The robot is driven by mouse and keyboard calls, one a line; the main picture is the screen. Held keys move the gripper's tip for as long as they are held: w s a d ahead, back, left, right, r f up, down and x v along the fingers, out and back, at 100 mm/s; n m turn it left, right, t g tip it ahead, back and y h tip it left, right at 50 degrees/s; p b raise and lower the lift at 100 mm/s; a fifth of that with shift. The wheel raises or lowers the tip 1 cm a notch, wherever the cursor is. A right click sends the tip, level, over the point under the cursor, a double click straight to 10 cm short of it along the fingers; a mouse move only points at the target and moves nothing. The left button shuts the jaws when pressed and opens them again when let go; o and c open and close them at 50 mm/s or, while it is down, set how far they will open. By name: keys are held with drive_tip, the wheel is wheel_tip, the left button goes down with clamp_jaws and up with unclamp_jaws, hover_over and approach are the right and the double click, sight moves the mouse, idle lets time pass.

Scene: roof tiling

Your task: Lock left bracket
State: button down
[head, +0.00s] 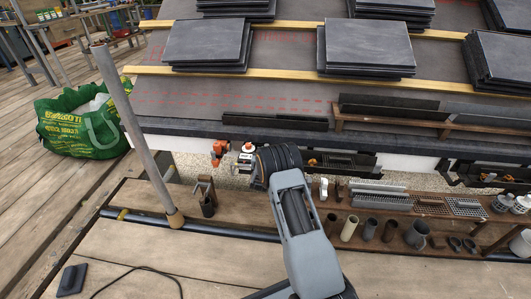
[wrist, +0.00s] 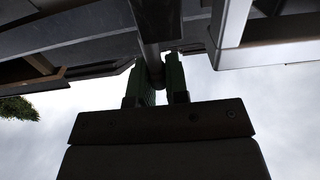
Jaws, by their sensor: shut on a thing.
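In the wrist view my gripper (wrist: 166,80) points up under the eave. Its two green fingers are shut on a narrow dark bar (wrist: 150,60), which joins dark pieces above. I cannot tell whether this bar is part of the left bracket. In the head view my arm ends at the eave, left of centre, and hides the fingers and what they hold. An orange fitting (head: 219,150) and a white and red piece (head: 245,154) hang at the eave just left of my arm. A black bracket with an orange part (head: 340,162) shows right of it.
Another black bracket (head: 485,174) is farther right. A low wooden shelf (head: 285,207) below the eave holds pipe pieces, grates and clamps. A grey pole (head: 135,135) stands left, near a green bag (head: 80,120). Slate stacks (head: 208,43) rest on the roof battens.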

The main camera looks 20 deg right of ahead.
drive_tip(key=shift+d+m, duration=0.1)
drive_tip(key=shift+m, duration=0.2)
drive_tip(key=s+d+f+m+b, duration=0.2)
drive_tip(key=d+f+m+b, duration=0.1)
drive_tip(key=m, duration=1.4)
drive_tip(key=shift+d+f, duration=0.4)
drive_tip(key=shift+f, duration=0.3)
drive_tip(key=shift+s+m, duration=0.1)
drive_tip(key=shift+m, duration=0.3)
drive_tip(key=c, duration=1.1)
unclamp_jaws()
drive_tip(key=shift+f, duration=0.1)
